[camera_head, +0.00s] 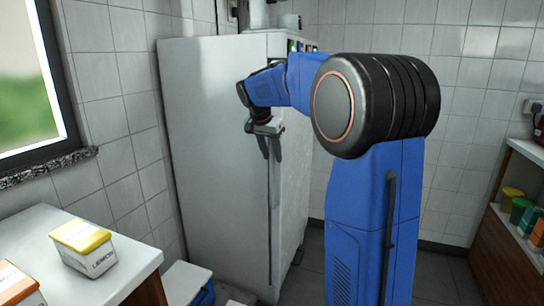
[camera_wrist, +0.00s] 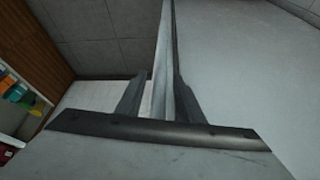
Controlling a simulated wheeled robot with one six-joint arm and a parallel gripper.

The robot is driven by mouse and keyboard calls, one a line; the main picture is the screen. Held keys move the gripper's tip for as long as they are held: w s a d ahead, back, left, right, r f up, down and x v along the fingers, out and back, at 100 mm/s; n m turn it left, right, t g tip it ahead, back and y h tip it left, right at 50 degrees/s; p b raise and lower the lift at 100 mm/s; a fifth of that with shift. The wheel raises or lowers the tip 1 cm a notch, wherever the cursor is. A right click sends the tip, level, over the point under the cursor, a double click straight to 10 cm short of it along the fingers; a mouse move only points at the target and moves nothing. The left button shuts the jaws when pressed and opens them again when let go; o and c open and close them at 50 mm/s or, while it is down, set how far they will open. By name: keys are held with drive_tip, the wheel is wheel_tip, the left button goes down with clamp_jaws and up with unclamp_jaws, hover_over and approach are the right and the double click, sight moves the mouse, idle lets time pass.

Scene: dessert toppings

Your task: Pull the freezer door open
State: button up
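The freezer (camera_head: 212,150) is a tall pale grey cabinet against the tiled wall. Its door looks closed. A long thin upright handle bar (camera_head: 270,230) runs down near its right front edge. My gripper (camera_head: 270,150) is at the upper part of this bar, fingers pointing down. In the wrist view the bar (camera_wrist: 165,45) runs between the two fingers of my gripper (camera_wrist: 161,78), with the pale door (camera_wrist: 240,75) to the right. The fingers stand apart on either side of the bar; firm contact on both sides does not show.
A white counter (camera_head: 105,285) with a yellow-lidded lemon tub (camera_head: 83,247) is at the lower left. A blue and white box (camera_head: 190,285) sits on the floor near the freezer's left foot. Shelves with coloured jars (camera_head: 520,208) stand at the right. Dark floor lies right of the freezer.

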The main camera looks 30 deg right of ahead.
drive_tip(key=shift+d+f, duration=0.15)
drive_tip(key=shift+f, duration=0.25)
clamp_jaws()
